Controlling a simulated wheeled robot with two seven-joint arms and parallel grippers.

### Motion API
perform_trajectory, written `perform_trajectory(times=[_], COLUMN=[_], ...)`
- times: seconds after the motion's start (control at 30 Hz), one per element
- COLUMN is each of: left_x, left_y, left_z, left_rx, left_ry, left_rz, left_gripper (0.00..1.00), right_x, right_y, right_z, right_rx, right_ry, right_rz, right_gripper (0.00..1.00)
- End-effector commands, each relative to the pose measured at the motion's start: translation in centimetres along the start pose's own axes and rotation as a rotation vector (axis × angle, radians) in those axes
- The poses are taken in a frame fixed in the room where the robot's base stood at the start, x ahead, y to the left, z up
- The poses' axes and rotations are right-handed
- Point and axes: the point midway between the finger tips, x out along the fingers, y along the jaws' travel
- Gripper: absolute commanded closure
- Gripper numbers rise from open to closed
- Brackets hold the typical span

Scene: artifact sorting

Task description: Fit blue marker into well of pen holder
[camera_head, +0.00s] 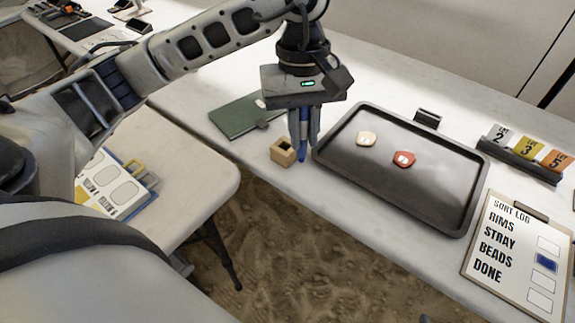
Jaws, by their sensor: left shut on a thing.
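A blue marker (303,150) hangs roughly upright in my left gripper (304,135), which is shut on it and points down over the table. The marker's lower end reaches below the fingertips. The pen holder (283,152) is a small tan block with a dark square well in its top. It stands near the table's front edge, just left of the marker. The marker appears beside the holder, outside the well. I cannot tell the exact height of its tip above the table. My right gripper is not in view.
A dark tray (440,212) with a cream piece (366,138) and a red piece (403,159) lies to the right. A green book (235,118) lies behind the holder. A sort log clipboard (480,262) and numbered cards (527,150) are farther right.

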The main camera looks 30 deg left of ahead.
Motion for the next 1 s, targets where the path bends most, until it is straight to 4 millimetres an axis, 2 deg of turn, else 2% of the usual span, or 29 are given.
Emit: perform_trajectory(times=[0.03, 0.13, 0.27, 0.37, 0.63, 0.7, 0.9, 1.0], left_x=[1.3, 1.4, 1.4, 1.6, 3.4, 4.6, 7.3, 7.9], left_y=[-0.3, -0.8, -1.0, -1.0, -0.5, -0.4, -0.3, -0.2], left_z=[-0.2, -0.4, -1.0, -2.7, -9.7, -11.2, -14.3, -15.0], left_rx=[-0.089, -0.232, -0.325, -0.341, -0.338, -0.336, -0.332, -0.33], left_ry=[-0.006, -0.013, -0.018, -0.02, -0.022, -0.023, -0.02, -0.018], left_rz=[0.015, 0.033, 0.044, 0.043, 0.043, 0.041, 0.044, 0.045], left_gripper=[1.0, 1.0, 1.0, 1.0, 1.0, 1.0, 1.0, 1.0], right_x=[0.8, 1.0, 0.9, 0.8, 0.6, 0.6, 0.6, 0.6], right_y=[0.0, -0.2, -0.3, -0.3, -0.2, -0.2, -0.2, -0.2], right_z=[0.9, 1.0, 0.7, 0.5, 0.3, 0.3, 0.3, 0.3], right_rx=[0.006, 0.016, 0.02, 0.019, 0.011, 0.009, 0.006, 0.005], right_ry=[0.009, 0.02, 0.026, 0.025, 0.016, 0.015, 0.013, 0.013], right_rz=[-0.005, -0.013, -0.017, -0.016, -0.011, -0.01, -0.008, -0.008], right_gripper=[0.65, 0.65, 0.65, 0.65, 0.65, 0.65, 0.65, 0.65])
